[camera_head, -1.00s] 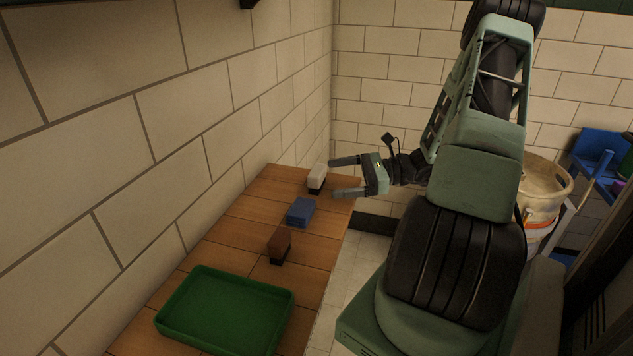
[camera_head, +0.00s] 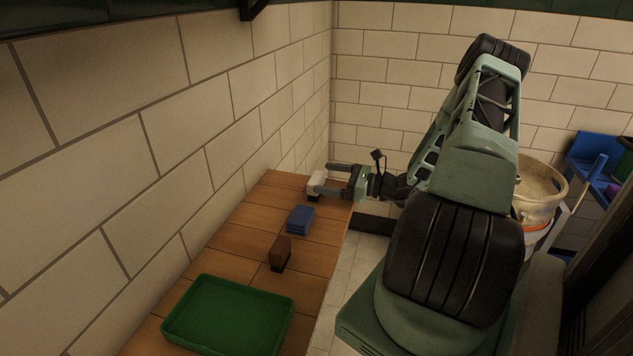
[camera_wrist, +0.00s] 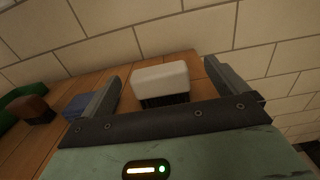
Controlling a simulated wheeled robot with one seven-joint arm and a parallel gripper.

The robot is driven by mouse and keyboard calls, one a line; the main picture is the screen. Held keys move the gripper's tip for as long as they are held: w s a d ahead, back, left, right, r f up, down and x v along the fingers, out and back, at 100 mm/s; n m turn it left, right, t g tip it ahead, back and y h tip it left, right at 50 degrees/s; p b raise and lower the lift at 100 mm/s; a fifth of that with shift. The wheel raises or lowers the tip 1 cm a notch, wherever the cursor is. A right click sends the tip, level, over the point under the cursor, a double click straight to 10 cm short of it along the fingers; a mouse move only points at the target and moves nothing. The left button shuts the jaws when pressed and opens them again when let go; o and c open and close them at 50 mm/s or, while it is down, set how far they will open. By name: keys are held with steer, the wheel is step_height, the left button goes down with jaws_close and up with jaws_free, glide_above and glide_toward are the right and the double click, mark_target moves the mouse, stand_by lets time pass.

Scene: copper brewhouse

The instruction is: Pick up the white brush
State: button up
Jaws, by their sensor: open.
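The white brush (camera_head: 315,184) stands at the far end of the wooden table, with a white block top and dark bristles underneath. In the wrist view, the white brush (camera_wrist: 161,82) sits between my two fingers, nearer the middle of the gap than either finger. My gripper (camera_head: 333,180) is open, reaching in from the right at the brush's height. In the wrist view, my gripper (camera_wrist: 163,88) shows a gap on both sides of the brush. In the head view one finger partly covers the brush.
On the wooden table (camera_head: 238,247), a blue block (camera_head: 300,219), a brown brush (camera_head: 280,253) and a green tray (camera_head: 230,316) lie in a row toward the front. A tiled wall runs along the left and behind. A bucket (camera_head: 540,195) stands at the right, off the table.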

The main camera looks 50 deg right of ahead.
mark_target(322, 178)
steer(key=p+x, duration=0.2)
steer(key=x, duration=0.2)
steer(key=shift+w+a+f+p, duration=0.15)
steer(key=shift+w+a+p, duration=0.15)
steer(key=shift+a, duration=0.05)
steer(key=shift+w+a+f, duration=0.1)
steer(key=shift+w+a, duration=0.05)
steer(key=shift+w, duration=0.25)
steer(key=c, duration=1.2)
